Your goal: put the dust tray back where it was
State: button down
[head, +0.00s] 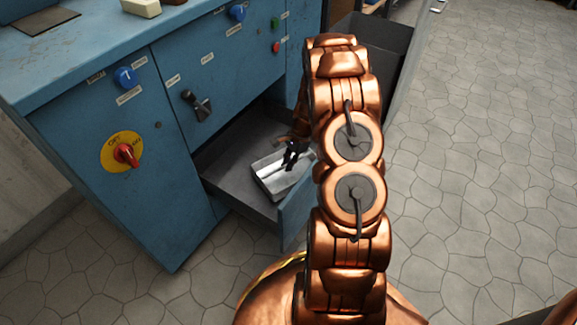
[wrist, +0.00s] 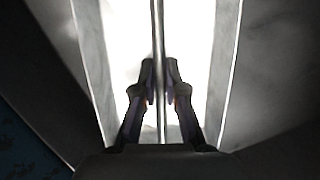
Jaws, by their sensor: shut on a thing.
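The dust tray (head: 268,178) is a shallow, light-grey metal tray with a thin upright rib along its middle. It is inside the open drawer (head: 226,166) of the blue machine, towards the drawer's front end. My gripper (head: 290,156) comes down over the tray. In the wrist view the two fingers (wrist: 161,85) are shut on the thin rib, with the bright tray floor (wrist: 188,30) on both sides. I cannot tell whether the tray touches the drawer's bottom.
The blue machine (head: 75,150) stands at left, with a red-and-yellow rotary switch (head: 122,152) and a black handle (head: 197,106). A dark open bin (head: 372,35) is behind my arm. The stone floor (head: 475,170) at right is clear.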

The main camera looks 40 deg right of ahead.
jog(key=shift+f, duration=0.3)
jog(key=c, duration=1.2)
grip_release()
jog(key=shift+r, duration=0.15)
